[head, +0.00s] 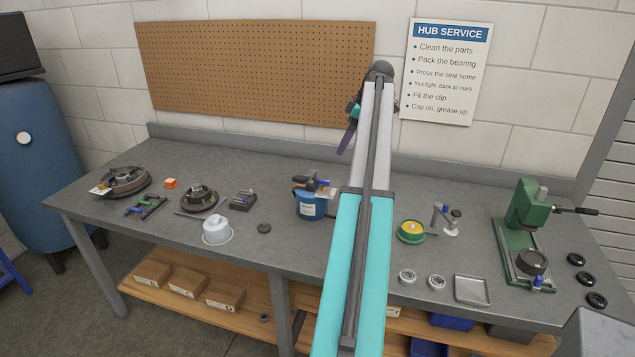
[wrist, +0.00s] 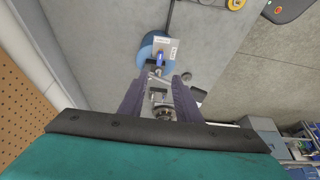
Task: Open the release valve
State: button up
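A green bench press (head: 522,222) with a black handle (head: 577,210) stands at the right of the bench. A small blue knob (head: 537,283) shows at its base; I cannot tell whether this is the release valve. My gripper (head: 347,140) is raised over the back of the bench, in front of the pegboard and far to the left of the press. In the wrist view its two purple fingers (wrist: 160,82) are apart, with nothing visibly held. Below them a blue tub (wrist: 146,53) with a pale plate and blue-handled tool shows. My arm hides part of the bench.
Brake parts, a white pot (head: 217,231) and the blue tub (head: 311,205) stand left of my arm. A green-yellow disc (head: 411,231), bearing rings and a metal tray (head: 472,289) lie to its right. Black rings (head: 577,278) lie beside the press.

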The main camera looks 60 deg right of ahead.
jog(key=shift+w+f, duration=0.15)
dwell(0.3)
jog(key=p, duration=0.4)
send_near(327, 181)
jog(key=shift+w+x, duration=0.2)
jog(key=shift+x, duration=1.85)
jog(key=shift+w+x, duration=0.25)
jog(key=shift+x, duration=1.75)
jog(key=shift+r, duration=0.2)
grip_shut()
